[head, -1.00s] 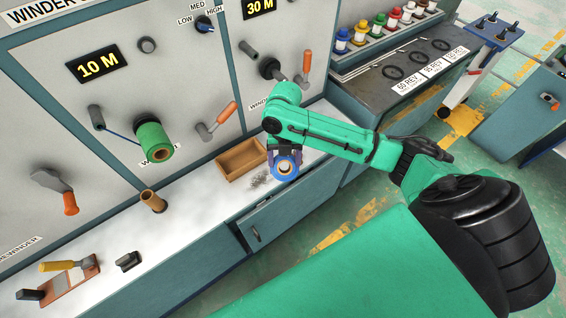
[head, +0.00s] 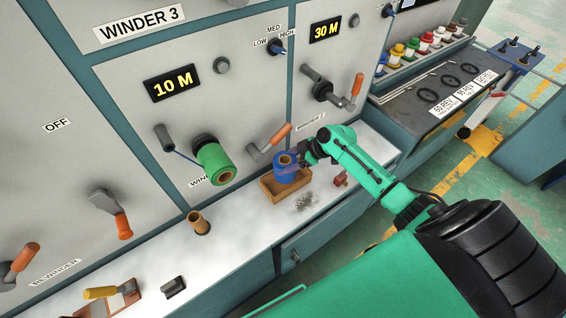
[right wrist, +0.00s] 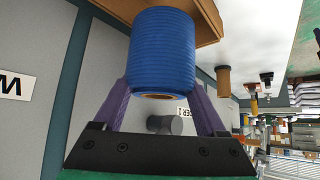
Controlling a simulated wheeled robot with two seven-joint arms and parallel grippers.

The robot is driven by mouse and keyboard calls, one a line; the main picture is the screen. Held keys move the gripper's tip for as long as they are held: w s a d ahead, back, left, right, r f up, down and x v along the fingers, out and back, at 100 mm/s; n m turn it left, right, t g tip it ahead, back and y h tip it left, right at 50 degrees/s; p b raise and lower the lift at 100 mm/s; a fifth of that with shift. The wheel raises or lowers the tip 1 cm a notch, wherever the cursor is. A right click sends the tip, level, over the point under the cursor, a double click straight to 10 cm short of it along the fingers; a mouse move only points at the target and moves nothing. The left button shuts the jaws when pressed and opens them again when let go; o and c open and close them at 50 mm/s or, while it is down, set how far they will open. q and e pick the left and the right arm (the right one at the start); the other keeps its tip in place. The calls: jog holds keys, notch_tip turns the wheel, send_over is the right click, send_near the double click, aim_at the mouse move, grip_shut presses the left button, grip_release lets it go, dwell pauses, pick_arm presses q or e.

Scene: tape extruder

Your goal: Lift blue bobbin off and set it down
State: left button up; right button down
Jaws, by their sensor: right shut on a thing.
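The blue bobbin (head: 285,174) is held by my right gripper (head: 296,163), at the small wooden tray (head: 283,196) on the white ledge. The bobbin stands roughly upright, its brown core opening showing at the top. In the right wrist view the bobbin's ribbed blue side (right wrist: 162,48) sits between the two purple fingers (right wrist: 160,98). That view looks upside down, and the wooden tray (right wrist: 207,20) shows by the bobbin's far end. I cannot tell whether the bobbin touches the tray's floor. My left gripper is not in view.
A green bobbin (head: 213,163) sits on the winder panel left of the tray, near an orange-handled crank (head: 272,141). An empty brown core (head: 198,222) stands on the ledge. The ledge between core and tray is clear.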

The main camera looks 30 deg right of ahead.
notch_tip(320, 180, down, 5)
jog(key=b, duration=0.4)
jog(key=shift+s+f, duration=0.1)
jog(key=shift+f, duration=0.1)
jog(key=shift+d+f+b, duration=0.15)
jog(key=shift+f+b, duration=0.15)
jog(key=shift+f, duration=0.05)
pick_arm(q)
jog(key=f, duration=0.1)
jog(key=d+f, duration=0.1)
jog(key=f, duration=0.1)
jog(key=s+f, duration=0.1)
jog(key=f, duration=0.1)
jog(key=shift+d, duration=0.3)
pick_arm(e)
jog(key=shift+s, duration=0.1)
jog(key=shift+d, duration=0.1)
grip_release()
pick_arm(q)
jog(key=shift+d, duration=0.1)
pick_arm(e)
jog(key=shift+s+d+r, duration=0.15)
jog(key=shift+r, duration=0.1)
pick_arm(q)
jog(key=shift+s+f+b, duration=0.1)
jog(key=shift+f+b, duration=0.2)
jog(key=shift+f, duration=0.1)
pick_arm(e)
jog(key=v, duration=1.4)
